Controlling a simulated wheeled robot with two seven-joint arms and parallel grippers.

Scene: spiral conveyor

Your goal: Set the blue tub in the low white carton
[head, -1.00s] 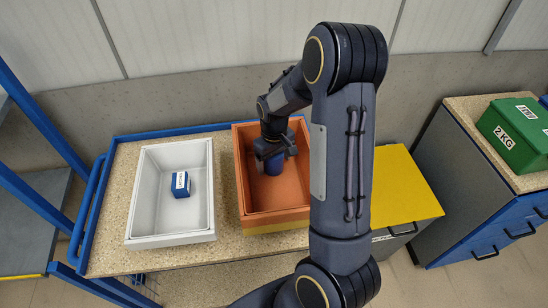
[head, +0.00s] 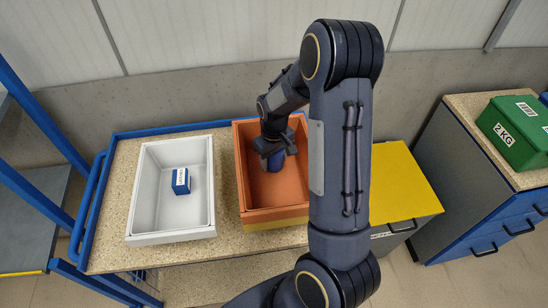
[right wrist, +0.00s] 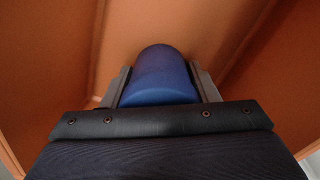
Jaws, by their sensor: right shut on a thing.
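The blue tub (head: 276,162) is inside the orange carton (head: 247,192), partly hidden by my right gripper (head: 274,148). My right gripper reaches down into the orange carton and is shut on the tub. In the right wrist view the tub (right wrist: 162,76) sits between the two fingers (right wrist: 163,88), with orange walls around it. I cannot tell whether the tub touches the carton floor. The low white carton (head: 143,190) stands to the left of the orange one. A small blue box with a white label (head: 181,181) is in it. My left gripper is not in view.
Both cartons stand on a speckled bench top (head: 112,212) with a blue edge. A yellow-topped cabinet (head: 405,190) is to the right. A green 2 KG box (head: 515,132) sits on another cabinet farther right. The white carton has free floor around the small box.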

